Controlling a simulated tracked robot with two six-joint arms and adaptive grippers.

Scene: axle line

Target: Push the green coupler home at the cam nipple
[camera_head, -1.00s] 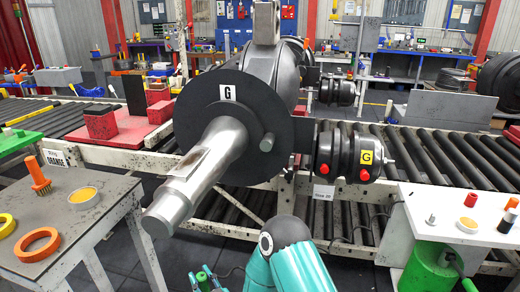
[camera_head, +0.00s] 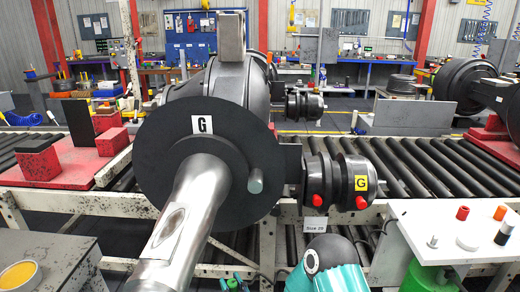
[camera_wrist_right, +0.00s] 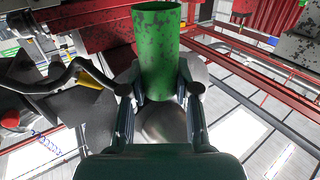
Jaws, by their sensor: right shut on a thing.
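A green coupler (camera_wrist_right: 160,50), a cylinder with dark worn patches, stands between the two fingers of my right gripper (camera_wrist_right: 160,90) in the right wrist view. The gripper is shut on it. In the head view, my right gripper (camera_head: 234,284) shows only as dark fingers with a bit of green at the bottom edge, below the axle's black disc (camera_head: 205,165) marked G. I cannot pick out the cam nipple in either view. My left gripper is not in view.
The bare axle shaft (camera_head: 185,225) juts toward me, left of the right gripper. A brake chamber (camera_head: 355,182) with red plugs and a yellow G tag hangs to the right. A white table (camera_head: 450,232) with small caps stands at right, a grey table (camera_head: 45,250) at left.

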